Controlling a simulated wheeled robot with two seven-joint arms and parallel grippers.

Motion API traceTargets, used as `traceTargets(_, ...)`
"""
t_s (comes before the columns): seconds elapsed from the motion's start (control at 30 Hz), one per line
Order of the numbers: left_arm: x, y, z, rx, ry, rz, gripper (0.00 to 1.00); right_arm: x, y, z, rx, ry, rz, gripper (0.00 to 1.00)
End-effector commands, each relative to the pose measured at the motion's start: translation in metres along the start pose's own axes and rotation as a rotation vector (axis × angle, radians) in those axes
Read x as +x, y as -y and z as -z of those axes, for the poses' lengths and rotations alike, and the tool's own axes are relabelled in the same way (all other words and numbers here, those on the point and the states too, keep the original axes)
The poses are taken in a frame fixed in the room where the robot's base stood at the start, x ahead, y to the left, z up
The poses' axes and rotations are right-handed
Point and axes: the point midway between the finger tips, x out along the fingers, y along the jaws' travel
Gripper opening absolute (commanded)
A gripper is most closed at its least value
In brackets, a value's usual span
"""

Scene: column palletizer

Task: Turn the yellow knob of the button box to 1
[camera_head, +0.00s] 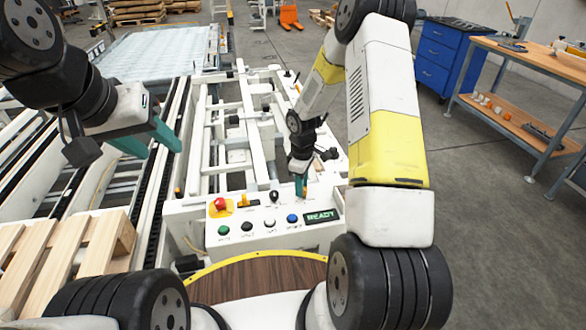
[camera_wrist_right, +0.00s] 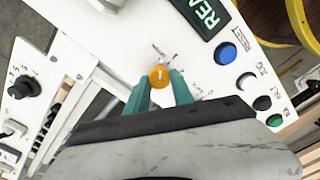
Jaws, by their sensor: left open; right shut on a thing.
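The white button box (camera_head: 265,238) stands in front of me, with a red mushroom button (camera_head: 220,204), a row of buttons and a READY display (camera_head: 322,216). The round yellow knob (camera_wrist_right: 159,76) with a small white mark on it shows in the right wrist view. My right gripper (camera_wrist_right: 161,90) points down at the panel with its teal fingers on either side of the knob, shut on it. The position labels around the knob are too small to read. In the head view the fingers (camera_head: 301,186) cover the knob. My left gripper (camera_head: 158,140) is open and empty, at the left above the conveyor.
A black knob (camera_wrist_right: 23,88) sits on another panel part in the right wrist view. A blue button (camera_head: 292,218) is close to the display. A wooden pallet (camera_head: 60,252) lies at the left. A workbench (camera_head: 530,62) and blue drawer cabinet (camera_head: 437,55) stand far right.

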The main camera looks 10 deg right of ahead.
Motion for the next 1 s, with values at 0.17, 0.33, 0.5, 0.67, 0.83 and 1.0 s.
traceTargets(0.17, 0.0, 0.0, 0.0, 0.0, 0.0, 0.0, 0.45, -0.0006, -0.0006, 0.0005, 0.143, 0.0, -0.001, 0.0)
traceTargets(0.33, 0.0, 0.0, 0.0, 0.0, 0.0, 0.0, 0.45, -0.0007, -0.0012, 0.0005, 0.288, -0.001, -0.002, 0.0)
traceTargets(0.5, 0.0, 0.0, 0.0, 0.0, 0.0, 0.0, 0.45, -0.0007, -0.0016, 0.0003, 0.419, 0.0, -0.002, 0.0)
traceTargets(0.67, 0.0, 0.0, 0.0, 0.0, 0.0, 0.0, 0.45, -0.0008, -0.0019, 0.0002, 0.517, -0.001, -0.002, 0.0)
traceTargets(0.83, 0.0, 0.0, 0.0, 0.0, 0.0, 0.0, 0.45, -0.0007, -0.0024, -0.0003, 0.588, -0.001, -0.002, 0.0)
traceTargets(1.0, 0.0, 0.0, 0.0, 0.0, 0.0, 0.0, 0.45, -0.0008, -0.0025, -0.0001, 0.626, -0.002, -0.001, 0.0)
